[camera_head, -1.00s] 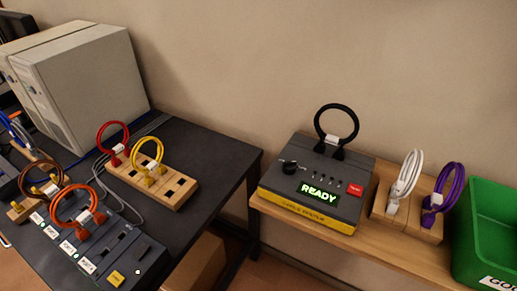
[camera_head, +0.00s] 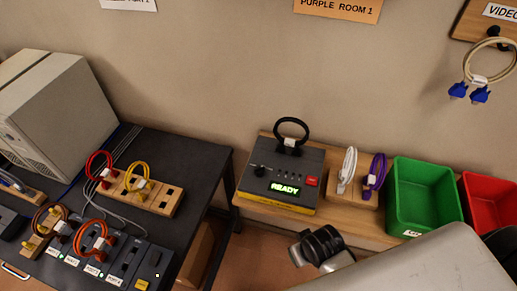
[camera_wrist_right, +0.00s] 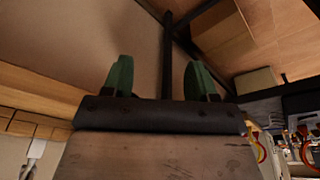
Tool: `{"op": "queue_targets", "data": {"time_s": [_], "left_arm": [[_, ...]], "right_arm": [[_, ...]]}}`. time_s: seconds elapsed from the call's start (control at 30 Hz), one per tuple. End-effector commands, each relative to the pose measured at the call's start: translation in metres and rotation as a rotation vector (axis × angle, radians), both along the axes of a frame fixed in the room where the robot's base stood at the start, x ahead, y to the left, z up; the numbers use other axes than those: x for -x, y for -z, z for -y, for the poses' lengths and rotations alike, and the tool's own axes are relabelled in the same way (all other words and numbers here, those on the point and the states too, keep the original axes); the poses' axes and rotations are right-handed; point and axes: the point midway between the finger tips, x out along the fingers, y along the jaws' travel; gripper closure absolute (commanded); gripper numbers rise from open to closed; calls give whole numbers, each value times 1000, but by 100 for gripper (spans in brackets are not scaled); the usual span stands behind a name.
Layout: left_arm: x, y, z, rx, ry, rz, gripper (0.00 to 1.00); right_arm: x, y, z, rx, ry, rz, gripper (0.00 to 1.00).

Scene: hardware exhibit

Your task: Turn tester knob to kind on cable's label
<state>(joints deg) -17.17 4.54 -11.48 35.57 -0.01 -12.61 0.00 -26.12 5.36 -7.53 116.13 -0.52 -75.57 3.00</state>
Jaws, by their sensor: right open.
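The tester (camera_head: 277,205), a dark grey box with a yellow front edge, sits on the wooden shelf in the head view. Its green display (camera_head: 285,188) reads READY. The black knob (camera_head: 259,171) is at its left side; where it points is too small to read. A black looped cable (camera_head: 292,122) is plugged into the tester's back, with a small white label (camera_head: 290,142) whose text is unreadable. In the right wrist view my right gripper (camera_wrist_right: 157,75) is open and empty, its two green fingers apart and touching nothing. My left gripper is out of view.
Right of the tester stand a wooden block (camera_head: 352,199) with white and purple cables, a green bin (camera_head: 424,210) and a red bin (camera_head: 489,205). The dark table (camera_head: 204,155) at left carries a computer case (camera_head: 58,110) and several coloured cables. My arm occupies the lower right.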

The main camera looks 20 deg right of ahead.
Motion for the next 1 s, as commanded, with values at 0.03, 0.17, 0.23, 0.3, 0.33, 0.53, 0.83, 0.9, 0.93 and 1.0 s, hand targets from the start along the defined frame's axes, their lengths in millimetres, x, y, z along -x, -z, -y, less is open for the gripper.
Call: {"op": "queue_targets", "data": {"time_s": [0.03, 0.17, 0.23, 0.3, 0.33, 0.53, 0.83, 0.9, 0.93, 1.0], "left_arm": [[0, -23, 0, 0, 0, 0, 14], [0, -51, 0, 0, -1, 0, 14], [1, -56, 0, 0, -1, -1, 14], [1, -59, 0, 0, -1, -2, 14], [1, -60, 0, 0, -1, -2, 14], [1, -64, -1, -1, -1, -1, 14], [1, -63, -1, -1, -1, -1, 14], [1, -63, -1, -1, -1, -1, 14], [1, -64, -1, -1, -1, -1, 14], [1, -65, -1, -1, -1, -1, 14]], "right_arm": [[-8, -42, 0, -4, 27, 11, 42], [-36, -109, 1, -18, 153, 4, 42], [-54, -125, 1, -30, 243, -16, 42], [-74, -135, -1, -43, 327, -38, 42], [-83, -138, -2, -48, 364, -48, 42], [-153, -163, -19, -89, 611, -126, 42], [-223, -204, -50, -106, 849, -224, 42], [-228, -208, -52, -104, 867, -232, 42], [-229, -208, -53, -104, 872, -234, 42], [-230, -206, -54, -103, 878, -237, 42]]}}
